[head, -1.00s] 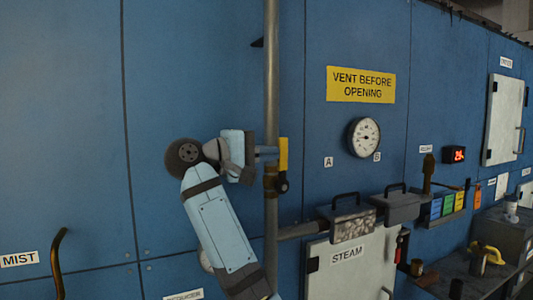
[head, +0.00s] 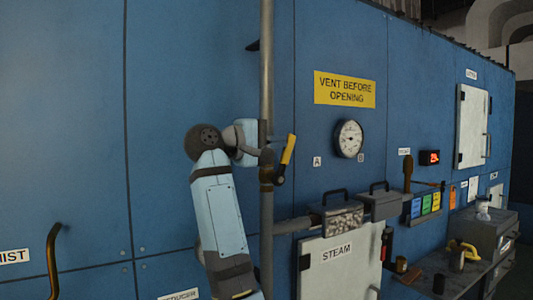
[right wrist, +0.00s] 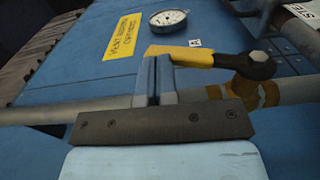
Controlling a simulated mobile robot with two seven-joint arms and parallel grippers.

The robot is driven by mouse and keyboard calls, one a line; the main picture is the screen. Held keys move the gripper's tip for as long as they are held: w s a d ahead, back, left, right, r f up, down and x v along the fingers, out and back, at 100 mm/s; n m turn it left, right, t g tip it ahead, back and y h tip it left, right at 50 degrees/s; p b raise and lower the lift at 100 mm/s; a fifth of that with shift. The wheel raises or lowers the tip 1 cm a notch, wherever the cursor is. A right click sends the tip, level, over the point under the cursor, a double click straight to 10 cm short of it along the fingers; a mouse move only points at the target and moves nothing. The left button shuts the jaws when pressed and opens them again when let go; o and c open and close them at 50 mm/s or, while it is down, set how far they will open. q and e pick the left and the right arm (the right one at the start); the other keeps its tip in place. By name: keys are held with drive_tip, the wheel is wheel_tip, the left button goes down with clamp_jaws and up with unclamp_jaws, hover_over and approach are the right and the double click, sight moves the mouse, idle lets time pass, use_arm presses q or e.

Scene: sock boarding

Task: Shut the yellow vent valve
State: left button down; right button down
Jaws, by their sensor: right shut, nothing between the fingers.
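The yellow vent valve handle (head: 287,149) is on the vertical grey pipe (head: 266,60), above a dark hub and brass body (head: 266,174). The handle is tilted, its upper end leaning right, away from the pipe line. In the right wrist view the yellow handle (right wrist: 182,54) runs from the dark hub (right wrist: 258,62) to the fingertips. My right gripper (head: 268,152) is at the pipe, left of the handle. Its fingers (right wrist: 156,64) are shut and empty, close against the side of the handle near its free end; I cannot tell whether they touch. My left gripper is out of view.
A round gauge (head: 349,139) and a yellow "VENT BEFORE OPENING" sign (head: 345,89) are on the blue wall to the right. Grey boxes with handles (head: 342,216) stand above the STEAM door (head: 340,265). A bent brass handle (head: 52,262) is at lower left.

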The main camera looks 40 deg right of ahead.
drive_tip(key=shift+s+d+f+b, duration=0.1)
drive_tip(key=shift+d+f+b, duration=0.05)
drive_tip(key=shift+d+b, duration=1.1)
drive_tip(key=shift+d, duration=0.1)
drive_tip(key=shift+s+a+r, duration=0.2)
drive_tip(key=shift+a+r, duration=0.1)
drive_tip(key=shift+r, duration=0.15)
drive_tip(key=w+a+r, duration=0.1)
drive_tip(key=a+r, duration=0.7)
drive_tip(key=a, duration=0.2)
drive_tip(key=shift+a, duration=0.15)
drive_tip(key=shift+w, duration=0.1)
